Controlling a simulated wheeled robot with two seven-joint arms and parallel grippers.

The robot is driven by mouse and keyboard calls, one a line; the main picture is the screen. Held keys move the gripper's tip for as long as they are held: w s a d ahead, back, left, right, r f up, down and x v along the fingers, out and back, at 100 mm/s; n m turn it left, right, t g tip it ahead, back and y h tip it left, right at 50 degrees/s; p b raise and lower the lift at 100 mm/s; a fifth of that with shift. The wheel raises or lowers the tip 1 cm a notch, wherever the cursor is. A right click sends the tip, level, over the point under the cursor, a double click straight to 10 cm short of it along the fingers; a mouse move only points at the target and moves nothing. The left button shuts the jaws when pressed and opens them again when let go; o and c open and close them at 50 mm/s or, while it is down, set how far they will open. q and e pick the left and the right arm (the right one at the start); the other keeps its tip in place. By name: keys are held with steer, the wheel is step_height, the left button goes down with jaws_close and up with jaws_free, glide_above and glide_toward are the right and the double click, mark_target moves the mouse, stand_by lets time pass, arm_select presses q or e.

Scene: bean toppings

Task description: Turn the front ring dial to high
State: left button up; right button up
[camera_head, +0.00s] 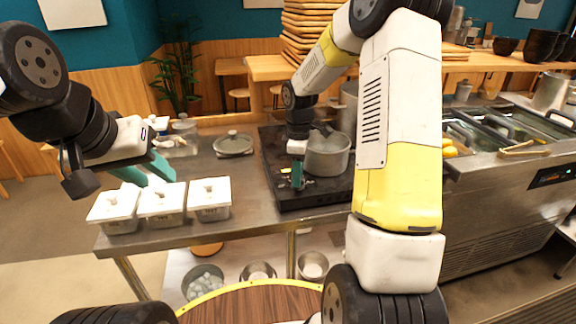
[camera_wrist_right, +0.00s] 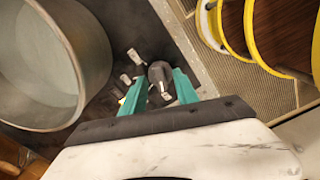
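The black stove (camera_head: 275,150) stands on the metal counter, with a metal pot (camera_head: 328,155) on it. The pot also shows at the left of the right wrist view (camera_wrist_right: 50,65). My right gripper (camera_head: 297,176) is low at the stove's front. In the right wrist view its teal fingers (camera_wrist_right: 160,88) are apart, on either side of a dark knob (camera_wrist_right: 157,74) with a light pointer. Gaps show between knob and fingers; contact cannot be told. Two lighter levers or knobs (camera_wrist_right: 134,57) lie just beyond. My left gripper (camera_head: 147,172) is open and empty above the white-lidded containers.
Several white-lidded containers (camera_head: 163,199) line the counter's left front. A lidded pan (camera_head: 233,144) sits behind them. Metal bowls (camera_head: 258,272) are on the lower shelf. A metal unit with food bins (camera_head: 500,180) stands right. My right arm hides part of the stove's right side.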

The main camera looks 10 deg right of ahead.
steer(key=shift+f, duration=0.2)
steer(key=shift+c, duration=0.5)
jaws_close()
